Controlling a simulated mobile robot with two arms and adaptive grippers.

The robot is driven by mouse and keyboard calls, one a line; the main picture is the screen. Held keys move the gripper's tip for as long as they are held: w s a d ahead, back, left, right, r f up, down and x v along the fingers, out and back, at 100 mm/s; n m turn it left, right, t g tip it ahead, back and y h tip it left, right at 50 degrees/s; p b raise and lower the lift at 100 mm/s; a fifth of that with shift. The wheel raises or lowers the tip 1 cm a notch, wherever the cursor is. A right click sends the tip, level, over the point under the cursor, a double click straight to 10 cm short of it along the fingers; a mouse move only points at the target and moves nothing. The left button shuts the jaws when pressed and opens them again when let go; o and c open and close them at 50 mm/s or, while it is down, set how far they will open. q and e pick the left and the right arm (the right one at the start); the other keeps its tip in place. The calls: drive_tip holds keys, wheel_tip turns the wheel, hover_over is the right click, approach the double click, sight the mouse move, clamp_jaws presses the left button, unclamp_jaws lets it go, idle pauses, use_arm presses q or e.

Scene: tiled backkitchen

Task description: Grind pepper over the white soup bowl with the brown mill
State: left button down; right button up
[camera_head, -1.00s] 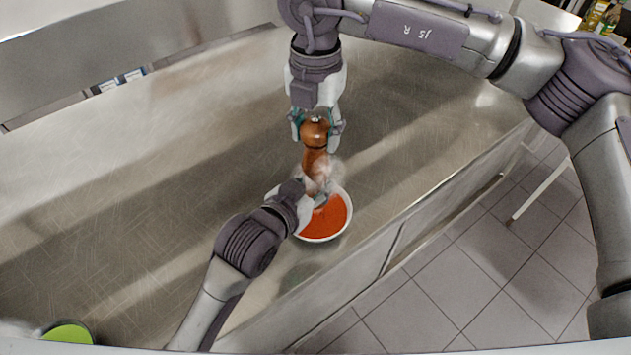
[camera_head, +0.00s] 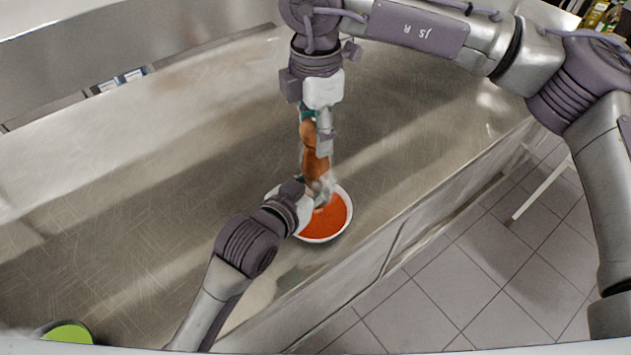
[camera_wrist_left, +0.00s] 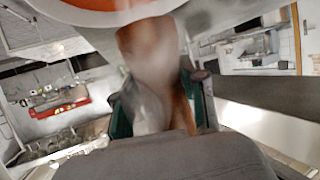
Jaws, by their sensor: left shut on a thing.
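The brown pepper mill (camera_head: 314,163) stands roughly upright, slightly tilted, over the far edge of the white soup bowl (camera_head: 347,227). The bowl holds orange-red soup (camera_head: 325,219) and sits on the metal counter. My left gripper (camera_head: 318,188) is shut on the mill's lower body. In the left wrist view the mill (camera_wrist_left: 150,45) is between its teal pads, with the bowl's rim (camera_wrist_left: 60,14) at the top. My right gripper (camera_head: 314,130) comes from above, its fingers closed around the mill's round head. One finger partly covers the head. Pale haze blurs the mill's lower end.
The metal counter (camera_head: 150,180) is clear to the left of the bowl. A container with a green top (camera_head: 68,333) stands at the lower left. The counter's front edge runs close to the bowl, with tiled floor (camera_head: 480,270) beyond. Bottles (camera_head: 597,15) stand far off at the top right.

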drive_tip(key=o, duration=0.6)
drive_tip(key=shift+c, duration=0.2)
drive_tip(key=shift+r, duration=3.5)
drive_tip(key=n, duration=0.8)
